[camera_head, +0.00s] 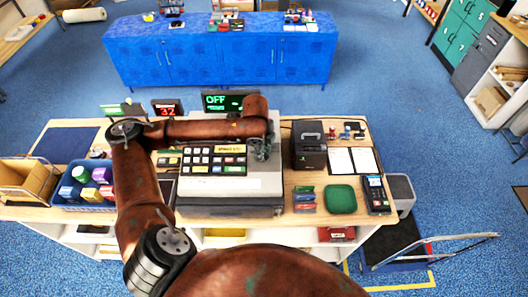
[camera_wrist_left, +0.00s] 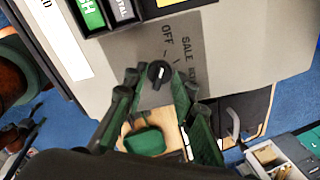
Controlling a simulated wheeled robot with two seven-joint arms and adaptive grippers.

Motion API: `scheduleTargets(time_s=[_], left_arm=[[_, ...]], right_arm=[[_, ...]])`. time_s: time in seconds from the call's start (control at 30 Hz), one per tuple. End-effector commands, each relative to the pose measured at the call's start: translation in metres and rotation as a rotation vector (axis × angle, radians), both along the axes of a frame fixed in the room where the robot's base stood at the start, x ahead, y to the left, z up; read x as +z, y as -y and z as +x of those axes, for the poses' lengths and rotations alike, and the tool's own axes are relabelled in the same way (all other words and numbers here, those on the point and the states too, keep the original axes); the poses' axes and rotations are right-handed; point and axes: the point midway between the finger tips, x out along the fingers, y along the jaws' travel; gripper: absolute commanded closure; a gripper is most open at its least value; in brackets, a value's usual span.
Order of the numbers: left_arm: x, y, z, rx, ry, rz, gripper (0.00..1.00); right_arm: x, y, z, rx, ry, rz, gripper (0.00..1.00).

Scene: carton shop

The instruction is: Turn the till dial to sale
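The till (camera_head: 232,190) stands on the wooden counter, and its green display (camera_head: 223,101) reads OFF. In the left wrist view the black till dial (camera_wrist_left: 158,73) sits on a grey panel with the labels OFF and SALE and a third, partly hidden label. Its white mark appears to point toward OFF. My left gripper (camera_head: 262,151) is over the right part of the till and hides the dial in the head view. In the left wrist view its green fingers (camera_wrist_left: 157,88) are apart, one on each side of the dial; I cannot tell whether they touch it. My right gripper is out of view.
A black printer (camera_head: 309,145) stands close right of the till. A green pad (camera_head: 340,199) and a card terminal (camera_head: 376,194) lie farther right. A blue basket (camera_head: 85,195) of small boxes is at the left. A blue cabinet (camera_head: 220,60) stands behind, across open floor.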

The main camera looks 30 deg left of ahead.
Motion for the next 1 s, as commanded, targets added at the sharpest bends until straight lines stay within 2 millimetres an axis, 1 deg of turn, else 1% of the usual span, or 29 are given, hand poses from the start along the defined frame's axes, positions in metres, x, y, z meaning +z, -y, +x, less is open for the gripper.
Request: scheduleTargets(time_s=[0.03,0.1,0.2,0.27,0.6,0.77,1.0], left_arm=[[-0.001,0.000,0.000,0.000,0.000,0.000,0.75],[-0.002,-0.001,0.000,0.001,0.000,0.000,0.75],[-0.001,-0.001,0.000,0.001,0.000,0.000,0.75],[-0.001,-0.001,0.000,0.001,0.000,0.000,0.76],[-0.001,-0.001,-0.001,0.002,0.000,0.000,0.99],[-0.001,-0.001,-0.001,0.002,0.000,0.000,1.00],[-0.001,-0.001,-0.001,-0.004,-0.001,0.001,1.00]], right_arm=[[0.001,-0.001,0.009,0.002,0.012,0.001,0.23],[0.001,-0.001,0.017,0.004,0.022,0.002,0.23],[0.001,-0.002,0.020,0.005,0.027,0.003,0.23],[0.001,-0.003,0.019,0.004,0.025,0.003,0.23],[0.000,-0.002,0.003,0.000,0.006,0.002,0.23],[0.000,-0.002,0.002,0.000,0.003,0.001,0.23],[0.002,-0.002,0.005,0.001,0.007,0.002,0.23]])
